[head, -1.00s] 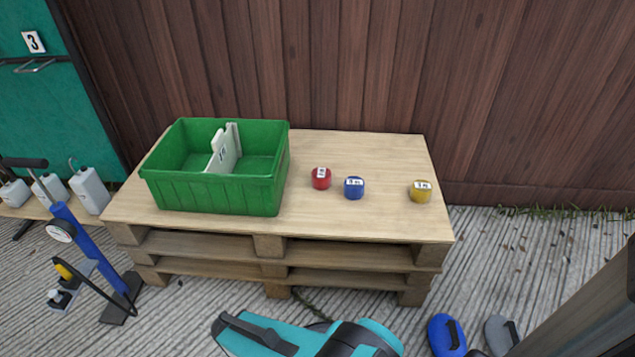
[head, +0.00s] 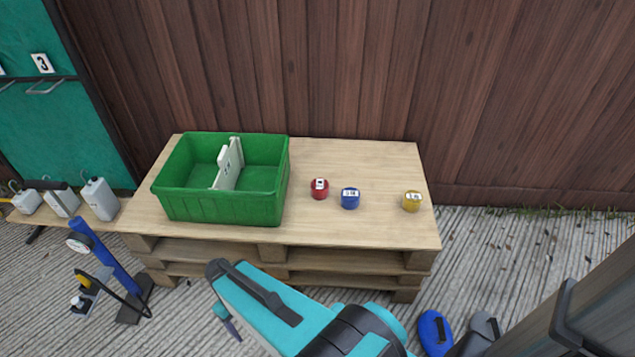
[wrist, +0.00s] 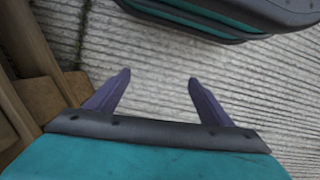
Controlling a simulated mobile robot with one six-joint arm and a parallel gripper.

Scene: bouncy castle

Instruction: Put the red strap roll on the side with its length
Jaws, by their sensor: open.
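The red strap roll (head: 319,189) stands on the wooden pallet table (head: 370,222), just right of the green crate. A small white label shows on it, too small to read. The green crate (head: 225,205) has a white divider (head: 228,165) that splits it into a left and a right side; a label on the divider is not readable. No roll shows inside the crate. My gripper (wrist: 153,88) is open and empty in the wrist view, over the grey ground. In the head view it is low in front of the table, away from the rolls.
A blue roll (head: 350,198) stands close to the right of the red one, and a yellow roll (head: 412,201) is farther right. A blue pump (head: 105,255) and white canisters (head: 100,198) are at the left. A wooden wall closes off the back.

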